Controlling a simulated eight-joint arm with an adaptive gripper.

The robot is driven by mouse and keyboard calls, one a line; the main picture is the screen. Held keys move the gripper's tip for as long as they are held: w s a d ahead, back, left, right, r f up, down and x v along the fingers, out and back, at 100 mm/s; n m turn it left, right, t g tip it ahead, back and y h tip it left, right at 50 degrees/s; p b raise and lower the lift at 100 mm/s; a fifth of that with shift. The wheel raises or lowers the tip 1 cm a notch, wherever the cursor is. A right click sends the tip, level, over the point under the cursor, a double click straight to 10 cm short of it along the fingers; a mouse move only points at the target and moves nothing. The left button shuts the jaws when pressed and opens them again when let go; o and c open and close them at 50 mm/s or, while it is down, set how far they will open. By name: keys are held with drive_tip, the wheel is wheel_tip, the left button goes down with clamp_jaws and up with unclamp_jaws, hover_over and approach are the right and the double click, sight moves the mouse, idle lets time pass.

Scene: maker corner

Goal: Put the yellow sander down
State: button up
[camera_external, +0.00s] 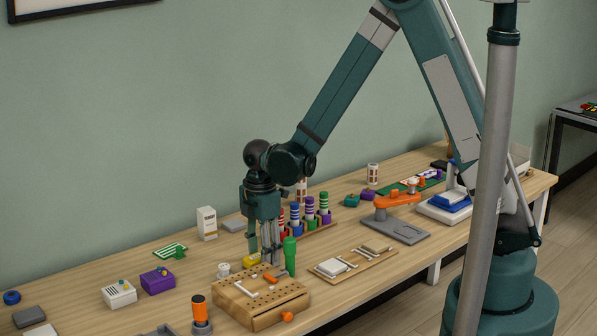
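A small yellow block (251,261), which looks like the yellow sander, shows low down just behind the wooden block with holes. My gripper (266,258) points straight down with its fingertips beside the sander, at its right in the picture. The fingers overlap one another from this side. I cannot tell whether they are shut on the sander or apart from it, nor whether the sander touches the table. Its lower part is partly hidden by the wooden block.
The wooden block (260,308) with a white piece on it stands in front. A green bottle-like object (290,257) is close at the right, a white spool (223,270) close at the left. A rack of coloured bottles (319,229) stands behind. Bare table (203,266) lies left of the spool.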

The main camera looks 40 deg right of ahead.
drive_tip(key=shift+r, duration=0.2)
wheel_tip(320, 180, up, 12)
drive_tip(key=p, duration=0.2)
idle(0.7)
idle(0.5)
drive_tip(key=s+d+r+m+t, duration=0.2)
drive_tip(key=s+d+r+m, duration=0.2)
drive_tip(key=d+r, duration=0.35)
drive_tip(key=s+d+r+m+t, duration=0.1)
drive_tip(key=s+d+r+m, duration=0.45)
drive_tip(key=r, duration=0.25)
drive_tip(key=s+d+r+m+t, duration=0.4)
drive_tip(key=s+d+m, duration=0.4)
drive_tip(key=s+d, duration=0.2)
drive_tip(key=shift+s, duration=0.85)
